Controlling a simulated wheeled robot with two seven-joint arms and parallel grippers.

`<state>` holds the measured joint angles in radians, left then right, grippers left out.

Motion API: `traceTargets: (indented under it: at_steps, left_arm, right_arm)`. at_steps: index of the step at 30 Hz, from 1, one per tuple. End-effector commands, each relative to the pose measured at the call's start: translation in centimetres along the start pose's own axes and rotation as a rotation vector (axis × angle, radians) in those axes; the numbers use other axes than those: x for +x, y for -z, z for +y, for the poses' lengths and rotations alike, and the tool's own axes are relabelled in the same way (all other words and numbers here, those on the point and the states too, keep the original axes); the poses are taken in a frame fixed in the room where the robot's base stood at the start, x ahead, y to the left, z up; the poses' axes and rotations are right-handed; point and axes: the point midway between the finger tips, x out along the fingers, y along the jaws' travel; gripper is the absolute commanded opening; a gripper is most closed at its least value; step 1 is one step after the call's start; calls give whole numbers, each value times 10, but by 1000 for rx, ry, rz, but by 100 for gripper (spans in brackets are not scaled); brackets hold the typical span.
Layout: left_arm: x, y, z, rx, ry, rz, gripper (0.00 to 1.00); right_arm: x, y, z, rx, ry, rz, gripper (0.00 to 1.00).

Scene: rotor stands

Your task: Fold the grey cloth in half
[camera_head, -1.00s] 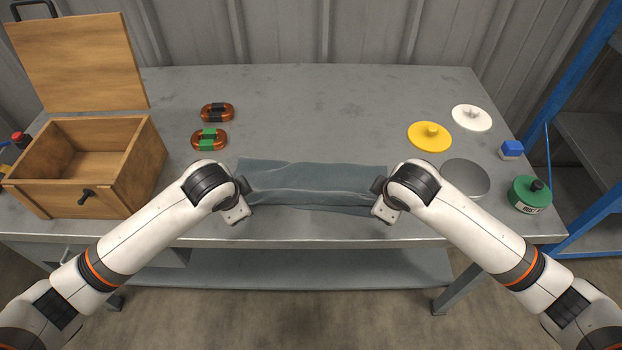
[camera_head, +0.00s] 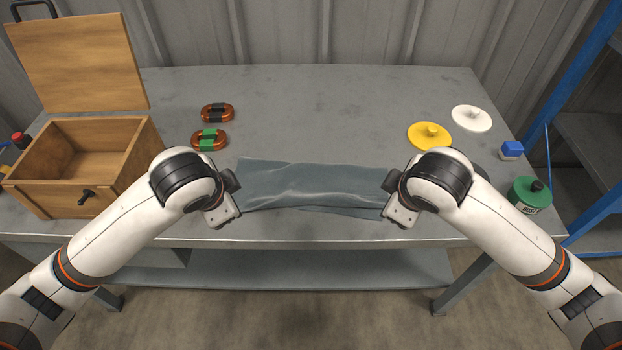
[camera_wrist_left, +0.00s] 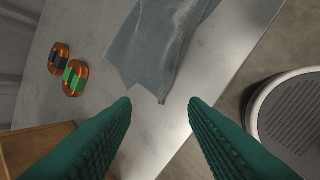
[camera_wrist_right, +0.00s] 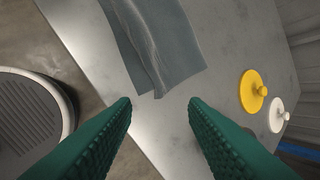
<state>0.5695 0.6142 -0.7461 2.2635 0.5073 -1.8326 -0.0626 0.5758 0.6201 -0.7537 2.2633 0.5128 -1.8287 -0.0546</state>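The grey cloth (camera_head: 315,184) lies on the table as a wide, narrow strip, doubled over, with a lower layer showing past the front edge at the right. It also shows in the left wrist view (camera_wrist_left: 165,40) and the right wrist view (camera_wrist_right: 155,40). My left gripper (camera_wrist_left: 160,102) is open and empty, just off the cloth's left end. My right gripper (camera_wrist_right: 160,102) is open and empty, just off the cloth's right end. In the head view my wrists hide the fingers of both grippers.
On the grey table (camera_head: 330,110), an open wooden box (camera_head: 70,195) stands at the left near two orange-brown rings (camera_head: 210,140). The table behind the cloth is clear.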

Motion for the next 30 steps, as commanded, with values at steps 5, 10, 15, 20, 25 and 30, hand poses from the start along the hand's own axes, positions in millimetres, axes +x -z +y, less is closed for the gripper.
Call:
traceTargets:
  at_steps: [5,10,15,20,25,30]
  left_arm:
    - [-9,1,-2,0,0,1,40]
    - [-9,1,-1,0,0,1,38]
    - [-6,0,2,7,1,-3,11]
    - [4,-3,16,38,6,-23,0]
    - [18,-10,38,94,16,-60,0]
    - [34,-18,61,153,27,-98,0]
  right_arm:
    - [-9,1,2,-1,0,1,40]
    - [-9,1,2,-1,0,1,38]
    - [-6,-5,1,-8,-2,-6,11]
    - [3,-29,-1,-41,-8,-29,0]
    - [18,-69,-4,-98,-17,-66,0]
    - [33,-108,-7,-156,-28,-102,0]
